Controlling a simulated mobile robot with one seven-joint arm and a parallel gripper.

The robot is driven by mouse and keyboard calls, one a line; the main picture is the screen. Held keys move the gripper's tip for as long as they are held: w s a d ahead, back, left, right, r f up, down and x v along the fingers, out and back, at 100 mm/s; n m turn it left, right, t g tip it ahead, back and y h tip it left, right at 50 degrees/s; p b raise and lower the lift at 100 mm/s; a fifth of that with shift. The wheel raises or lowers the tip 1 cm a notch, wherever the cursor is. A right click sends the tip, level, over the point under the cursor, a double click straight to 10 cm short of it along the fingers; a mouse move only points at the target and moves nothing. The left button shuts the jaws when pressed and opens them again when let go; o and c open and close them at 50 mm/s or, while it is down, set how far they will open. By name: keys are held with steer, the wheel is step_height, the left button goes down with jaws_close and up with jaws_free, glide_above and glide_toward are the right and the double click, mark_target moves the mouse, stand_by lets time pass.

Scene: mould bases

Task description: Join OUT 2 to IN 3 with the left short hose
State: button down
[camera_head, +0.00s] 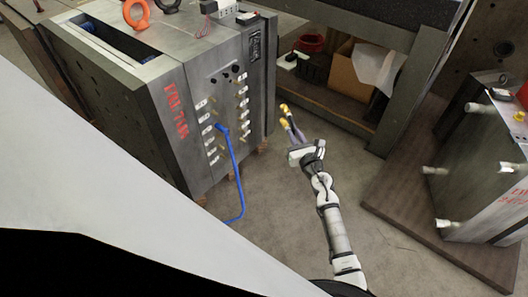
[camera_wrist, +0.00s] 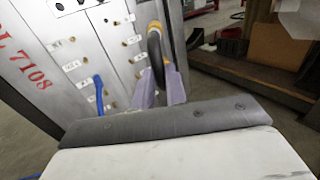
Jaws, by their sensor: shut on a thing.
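My gripper (camera_head: 297,138) is in front of and to the right of the grey mould base (camera_head: 165,78), with clear space between them. In the wrist view its two pale fingers (camera_wrist: 160,86) are shut on a short hose (camera_wrist: 155,50), dark with yellow-orange parts. The hose also shows in the head view (camera_head: 286,112), where it points up and left. Its far end is not clear. The mould base's face has two columns of brass ports (camera_wrist: 137,58) beside white labels (camera_wrist: 72,66). The label text is too small to read, so I cannot tell which ports are OUT 2 and IN 3.
A blue hose (camera_head: 238,175) hangs from a port on the mould base's face to the floor. A workbench (camera_head: 330,112) with a cardboard box (camera_head: 350,78) stands behind. Another mould block (camera_head: 485,170) rests on a wooden board (camera_head: 405,205) at right. The floor between is clear.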

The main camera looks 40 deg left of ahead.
steer(key=s+a+f+n+g+y+b, duration=0.1)
steer(key=s+a+f+n+g+b, duration=0.1)
steer(key=a+f+g+b, duration=0.3)
steer(key=s+f+n+g+y+b, duration=0.1)
steer(key=s+f+n+b, duration=0.15)
steer(key=f, duration=0.45)
steer(key=s+a+f+n+g+y+b, duration=0.2)
steer(key=s+a+f+g+b, duration=0.15)
steer(key=f, duration=0.25)
steer(key=w+a+b, duration=0.1)
steer(key=a+b, duration=0.4)
steer(key=a, duration=0.3)
steer(key=shift+w+a+f, duration=0.15)
steer(key=shift+w+a, duration=0.05)
steer(key=shift+a, duration=0.15)
steer(key=shift+d+b, duration=0.1)
steer(key=shift+b, duration=0.2)
steer(key=shift+a+b, duration=0.35)
steer(key=shift+b, duration=0.1)
steer(key=shift+a+f+b, duration=0.1)
steer(key=shift+a+b, duration=0.3)
steer(key=shift+w+a+b, duration=0.15)
steer(key=shift+a+b, duration=0.85)
stand_by(0.5)
